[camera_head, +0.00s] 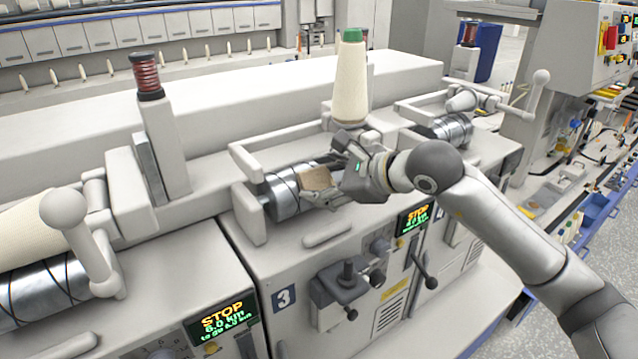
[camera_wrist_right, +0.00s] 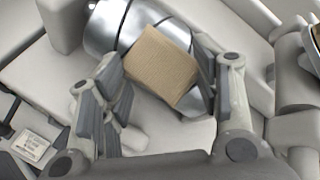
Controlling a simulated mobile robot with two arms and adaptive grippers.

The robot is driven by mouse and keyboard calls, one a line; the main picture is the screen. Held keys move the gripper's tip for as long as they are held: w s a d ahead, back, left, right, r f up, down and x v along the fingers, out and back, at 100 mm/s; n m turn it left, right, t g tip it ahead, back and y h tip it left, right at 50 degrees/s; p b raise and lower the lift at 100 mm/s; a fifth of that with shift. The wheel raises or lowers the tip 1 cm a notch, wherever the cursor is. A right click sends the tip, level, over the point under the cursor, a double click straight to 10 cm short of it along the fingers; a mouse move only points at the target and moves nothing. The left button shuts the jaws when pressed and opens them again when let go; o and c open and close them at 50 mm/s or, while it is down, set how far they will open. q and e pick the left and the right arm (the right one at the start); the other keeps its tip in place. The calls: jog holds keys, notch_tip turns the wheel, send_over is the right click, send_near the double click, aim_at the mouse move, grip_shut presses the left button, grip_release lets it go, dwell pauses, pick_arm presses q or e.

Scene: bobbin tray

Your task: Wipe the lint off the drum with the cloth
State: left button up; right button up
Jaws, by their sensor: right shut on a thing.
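The drum (camera_head: 282,197) is a shiny metal cylinder with dark spiral grooves, set in the middle machine unit marked 3. It also shows in the right wrist view (camera_wrist_right: 112,27). My right gripper (camera_head: 330,178) is at the drum's right part, shut on a tan cloth (camera_head: 317,179). In the right wrist view the cloth (camera_wrist_right: 161,66) looks like a folded square between the fingers, lying over the drum. Whether it presses on the drum I cannot tell. No lint can be made out; the cloth and gripper hide part of the drum. My left gripper is not in view.
A cream yarn cone (camera_head: 351,80) with a green top stands just behind my right gripper. A post with a red bobbin (camera_head: 146,75) rises to the left. A crank arm with a round knob (camera_head: 70,212) stands at the left unit. Displays (camera_head: 222,318) read STOP.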

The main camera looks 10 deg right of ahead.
aim_at(331, 176)
jog(key=d, duration=0.1)
jog(key=w+d+b, duration=0.1)
jog(key=shift+d, duration=0.4)
dwell(0.3)
jog(key=s+d+r, duration=0.2)
jog(key=s+r, duration=0.2)
jog(key=shift+s+r, duration=0.25)
jog(key=shift+s, duration=0.15)
jog(key=shift+p, duration=0.3)
